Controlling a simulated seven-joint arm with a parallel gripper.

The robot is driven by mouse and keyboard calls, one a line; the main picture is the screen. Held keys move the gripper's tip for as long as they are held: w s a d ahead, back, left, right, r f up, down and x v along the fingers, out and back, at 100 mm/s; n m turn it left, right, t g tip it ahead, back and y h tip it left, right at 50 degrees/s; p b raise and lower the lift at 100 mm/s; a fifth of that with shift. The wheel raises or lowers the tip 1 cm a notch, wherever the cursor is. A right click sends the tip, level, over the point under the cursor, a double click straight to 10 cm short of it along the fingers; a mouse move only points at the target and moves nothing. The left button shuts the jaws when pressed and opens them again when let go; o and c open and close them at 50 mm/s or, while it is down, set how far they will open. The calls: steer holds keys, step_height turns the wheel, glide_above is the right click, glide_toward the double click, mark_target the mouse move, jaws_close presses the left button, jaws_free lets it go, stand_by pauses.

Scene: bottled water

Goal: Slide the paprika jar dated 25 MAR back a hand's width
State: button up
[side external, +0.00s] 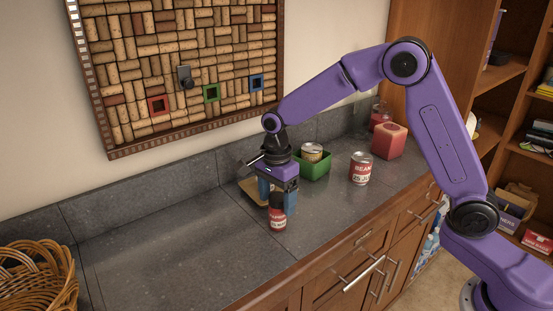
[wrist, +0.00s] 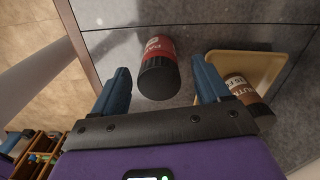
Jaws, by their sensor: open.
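A paprika jar (side external: 278,213) with a red label and black cap stands upright on the grey counter, near its front edge. In the wrist view the jar (wrist: 160,62) shows the letters "PA"; its date cannot be read. My gripper (side external: 275,192) is over the jar, pointing down. In the wrist view its blue fingers are open on either side of the jar, with a gap on each side. A second jar (wrist: 246,93) with a brown label, seemingly nutmeg, is in a tan tray (wrist: 229,61) beside the right finger.
The tan tray (side external: 250,189) is behind my gripper. A green box (side external: 317,167) holding a can (side external: 312,152), a bean can (side external: 360,170) and a red block (side external: 389,141) stand to the right. A wicker basket (side external: 40,278) is far left. The left counter is clear.

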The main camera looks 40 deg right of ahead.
step_height(320, 180, up, 13)
stand_by(0.3)
steer(key=s+d+f+n, duration=0.2)
steer(key=s+d+n, duration=0.1)
steer(key=s+n, duration=0.6)
steer(key=s+d+f+n, duration=0.3)
steer(key=s+n, duration=0.7)
steer(key=s, duration=0.2)
steer(key=s+d+f+n, duration=0.2)
steer(key=s+n, duration=0.8)
steer(key=s, duration=0.1)
steer(key=shift+s+d+f, duration=0.15)
steer(key=shift+s+d, duration=0.1)
steer(key=shift+d, duration=0.15)
stand_by(1.2)
